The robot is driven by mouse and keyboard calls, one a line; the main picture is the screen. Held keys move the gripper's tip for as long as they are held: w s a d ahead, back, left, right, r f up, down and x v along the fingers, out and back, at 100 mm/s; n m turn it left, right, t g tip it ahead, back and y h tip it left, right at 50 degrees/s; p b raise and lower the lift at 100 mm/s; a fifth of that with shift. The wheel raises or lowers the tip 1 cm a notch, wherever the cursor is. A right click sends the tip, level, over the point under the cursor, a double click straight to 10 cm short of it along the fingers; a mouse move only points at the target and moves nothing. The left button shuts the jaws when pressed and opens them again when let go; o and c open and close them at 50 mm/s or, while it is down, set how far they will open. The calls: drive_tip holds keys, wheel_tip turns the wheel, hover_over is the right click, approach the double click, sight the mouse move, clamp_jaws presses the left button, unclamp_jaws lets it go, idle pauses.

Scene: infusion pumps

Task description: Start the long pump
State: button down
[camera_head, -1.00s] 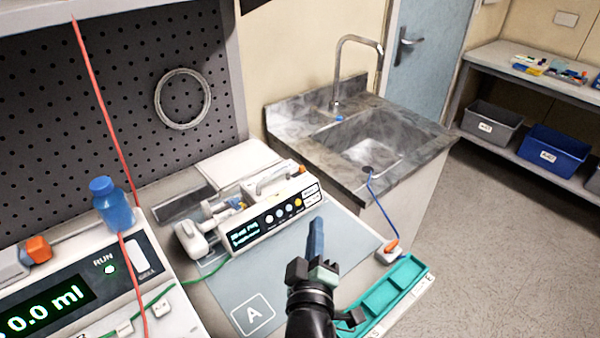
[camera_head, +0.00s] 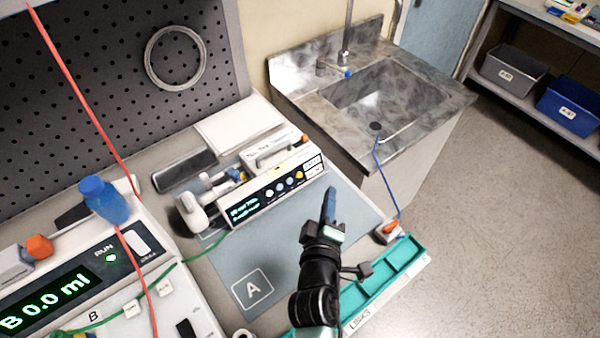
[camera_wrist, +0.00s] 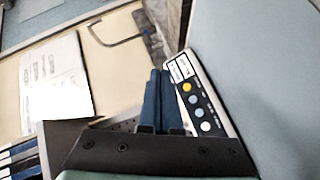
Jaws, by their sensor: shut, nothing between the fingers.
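A long, low white syringe pump (camera_head: 262,190) lies on the grey mat marked A (camera_head: 252,287). Its dark front panel has a lit green display at the left, a row of coloured round buttons and white labels at the right end. My gripper (camera_head: 329,192) is in front of the pump's right end, its blue fingers shut and empty. In the wrist view the shut fingertips (camera_wrist: 158,74) are beside the pump's button panel (camera_wrist: 199,100), with yellow, blue and white buttons just to their right. I cannot tell whether they touch it.
A second pump (camera_head: 60,300), marked B and reading 0.0 ml, stands at lower left with a blue bottle (camera_head: 104,199) on it. Red and green lines cross there. A teal tray (camera_head: 395,270) lies right of the mat. A sink (camera_head: 385,95) stands behind.

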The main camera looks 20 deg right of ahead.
sight(299, 175)
drive_tip(key=w+f+b, duration=0.1)
drive_tip(key=w+b, duration=0.1)
drive_tip(key=w+a+f+b, duration=0.1)
drive_tip(key=b, duration=0.1)
drive_tip(key=w+a+f+b, duration=0.1)
drive_tip(key=w+b, duration=0.1)
drive_tip(key=shift+w+f, duration=0.1)
drive_tip(key=shift+w, duration=0.2)
drive_tip(key=shift+w+a+f+b, duration=0.15)
drive_tip(key=shift+w+a+b, duration=0.15)
drive_tip(key=shift+w+b, duration=0.6)
drive_tip(key=shift+s, duration=0.1)
drive_tip(key=shift+f, duration=0.1)
idle(0.9)
drive_tip(key=shift+w+a+f+b, duration=0.1)
drive_tip(key=shift+w+a+b, duration=0.05)
drive_tip(key=shift+w+b, duration=0.3)
